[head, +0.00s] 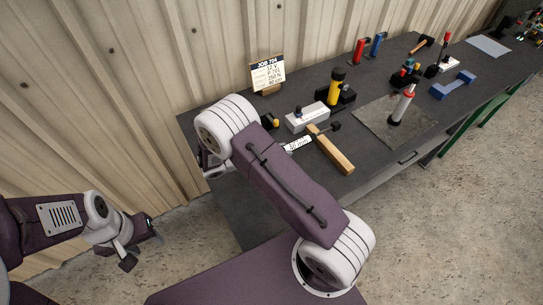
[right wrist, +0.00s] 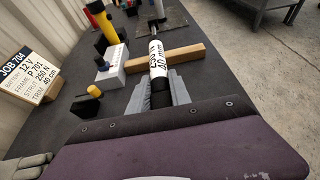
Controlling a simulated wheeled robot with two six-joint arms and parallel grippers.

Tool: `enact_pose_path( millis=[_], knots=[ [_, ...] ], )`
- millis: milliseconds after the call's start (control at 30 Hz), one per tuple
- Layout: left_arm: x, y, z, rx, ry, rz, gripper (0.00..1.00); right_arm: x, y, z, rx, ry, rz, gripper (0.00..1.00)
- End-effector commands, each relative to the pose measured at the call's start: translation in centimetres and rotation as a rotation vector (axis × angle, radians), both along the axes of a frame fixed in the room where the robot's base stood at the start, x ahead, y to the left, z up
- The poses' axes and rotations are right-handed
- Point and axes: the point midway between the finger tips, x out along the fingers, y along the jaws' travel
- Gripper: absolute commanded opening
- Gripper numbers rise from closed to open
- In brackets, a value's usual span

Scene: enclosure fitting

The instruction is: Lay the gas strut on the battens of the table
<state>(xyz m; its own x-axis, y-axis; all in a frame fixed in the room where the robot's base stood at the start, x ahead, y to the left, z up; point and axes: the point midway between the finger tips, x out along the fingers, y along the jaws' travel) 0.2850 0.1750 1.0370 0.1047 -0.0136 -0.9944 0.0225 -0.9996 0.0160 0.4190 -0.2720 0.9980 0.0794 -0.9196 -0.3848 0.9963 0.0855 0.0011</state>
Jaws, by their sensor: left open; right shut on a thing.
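The gas strut (right wrist: 158,62) has a white label with black print and a black end. In the right wrist view my right gripper (right wrist: 159,90) is shut on it, with grey fingers on both sides. The strut points away from me and crosses in front of a wooden batten (right wrist: 183,56); I cannot tell whether it touches. In the head view the strut's label (head: 297,144) shows beside the batten (head: 333,152), while my right arm hides the right gripper. No second batten shows clearly. My left gripper (head: 130,254) is open and empty, left of the dark table (head: 232,205).
A job card (head: 267,74) stands at the table's back edge. A white box (head: 307,117) and a yellow cylinder (head: 335,88) stand behind the batten. A red-topped tube (head: 402,104) stands on a grey mat (head: 372,119). More tools and a blue part (head: 453,85) lie farther right.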

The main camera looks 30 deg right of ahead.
Motion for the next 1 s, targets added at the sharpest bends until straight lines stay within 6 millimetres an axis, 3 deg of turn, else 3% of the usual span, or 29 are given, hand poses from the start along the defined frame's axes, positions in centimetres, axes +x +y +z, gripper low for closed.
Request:
enact_pose_path(
  millis=[367, 1000],
  knots=[
    [0.0, 0.0, 0.2, 0.0, 0.0, 0.0, 0.48, 0.0, 0.0, 0.1, 0.001, 0.0, -0.001, 0.0],
    [0.0, 0.0, -4.9, 0.0, 0.0, 0.0, 0.48, 0.0, 0.1, -6.7, 0.001, 0.0, 0.0, 0.0]
  ],
)
